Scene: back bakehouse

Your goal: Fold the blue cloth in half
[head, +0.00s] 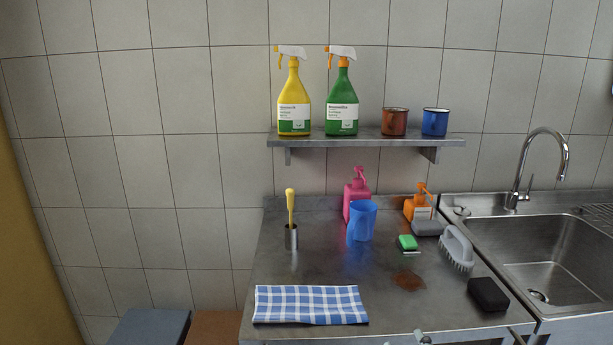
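The blue cloth (310,305), with a blue and white check, lies on the steel counter (385,316) at its front left, close to the front edge. It is a roughly rectangular piece with its long side running left to right. I cannot tell whether it is one layer or more. Nothing lies on it.
Behind the cloth stand a metal holder (291,238) with a yellow-handled tool and a blue jug (361,222). To its right are a brown stain (408,282), a grey brush (457,248), a black sponge (488,294) and the sink (553,265).

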